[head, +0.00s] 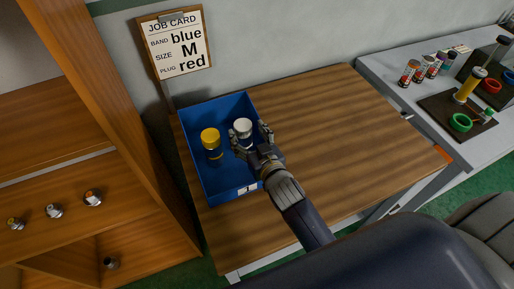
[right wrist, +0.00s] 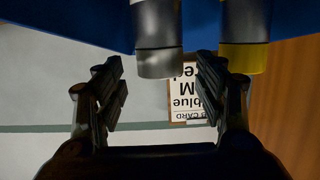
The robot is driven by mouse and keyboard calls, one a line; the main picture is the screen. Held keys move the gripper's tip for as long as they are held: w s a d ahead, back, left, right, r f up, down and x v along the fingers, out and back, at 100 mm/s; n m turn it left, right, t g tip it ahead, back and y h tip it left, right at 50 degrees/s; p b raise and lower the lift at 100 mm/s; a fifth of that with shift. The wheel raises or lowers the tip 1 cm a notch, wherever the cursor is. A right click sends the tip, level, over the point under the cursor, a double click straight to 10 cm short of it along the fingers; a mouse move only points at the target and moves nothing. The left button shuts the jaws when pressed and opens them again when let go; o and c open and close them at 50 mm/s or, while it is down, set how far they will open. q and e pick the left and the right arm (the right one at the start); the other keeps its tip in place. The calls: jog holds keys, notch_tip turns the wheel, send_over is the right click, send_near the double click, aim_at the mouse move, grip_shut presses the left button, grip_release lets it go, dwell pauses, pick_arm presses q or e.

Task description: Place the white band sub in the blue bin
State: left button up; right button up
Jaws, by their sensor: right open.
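The white band sub (head: 243,127) stands upright inside the blue bin (head: 222,190), toward its right side. My right gripper (head: 254,138) is open at the bin, with its fingers close around the white sub. In the right wrist view the sub (right wrist: 158,45) shows between and beyond the open fingers (right wrist: 160,75), with a gap to each. A sub with a yellow band (head: 210,139) stands to its left in the bin and also shows in the wrist view (right wrist: 243,45). My left gripper is out of view.
A job card (head: 180,45) stands behind the bin. The wooden table (head: 350,130) is clear to the right. Several small subs sit on the left shelf (head: 110,150). A grey bench (head: 400,75) at right holds bottles and a dark board with a vise (head: 468,85).

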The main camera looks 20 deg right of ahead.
jog(key=s+r+b, duration=0.1)
jog(key=s, duration=0.6)
jog(key=shift+s+r, duration=0.2)
jog(key=shift+r, duration=0.1)
jog(key=shift+d, duration=0.1)
